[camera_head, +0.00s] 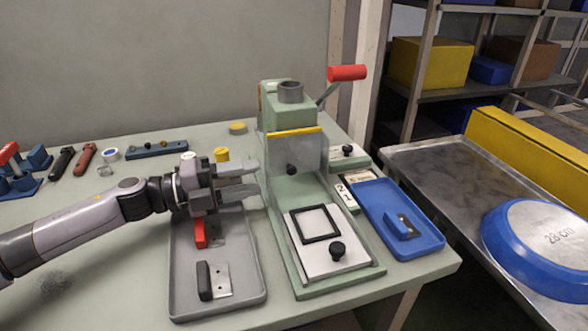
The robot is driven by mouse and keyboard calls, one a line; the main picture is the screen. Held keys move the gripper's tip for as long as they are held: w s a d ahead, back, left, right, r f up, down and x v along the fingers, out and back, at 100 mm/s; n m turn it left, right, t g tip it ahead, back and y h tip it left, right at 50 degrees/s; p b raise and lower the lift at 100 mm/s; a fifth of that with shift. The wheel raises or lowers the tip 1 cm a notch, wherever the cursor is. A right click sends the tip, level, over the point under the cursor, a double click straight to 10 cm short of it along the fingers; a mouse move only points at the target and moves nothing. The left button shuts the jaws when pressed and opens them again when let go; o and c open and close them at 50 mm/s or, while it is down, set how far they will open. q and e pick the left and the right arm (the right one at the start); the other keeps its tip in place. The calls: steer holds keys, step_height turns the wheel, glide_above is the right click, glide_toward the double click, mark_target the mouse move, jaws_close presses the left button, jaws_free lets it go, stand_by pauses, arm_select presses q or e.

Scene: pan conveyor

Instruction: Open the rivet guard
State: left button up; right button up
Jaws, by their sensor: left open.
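The green rivet press (282,110) stands on the table, with a lever ending in a red handle (347,73) at its upper right. The rivet guard (308,153), a clear panel with a yellow top edge and a dark knob (291,169), hangs across the press front and looks closed. My left gripper (252,182) is open and empty, just left of the press column, with its fingers pointing right toward the knob. It appears apart from the knob. My right gripper is not in view.
A grey tray (174,290) with red-handled and black-handled parts lies below my left arm. A framed plate with a knob (337,250) is on the press base. A blue tray (431,243) lies right. A conveyor (430,160) carries a blue pan (540,240).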

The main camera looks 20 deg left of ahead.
mark_target(287, 172)
arm_select(q)
steer(key=p+x, duration=0.1)
steer(key=x, duration=0.8)
jaws_close()
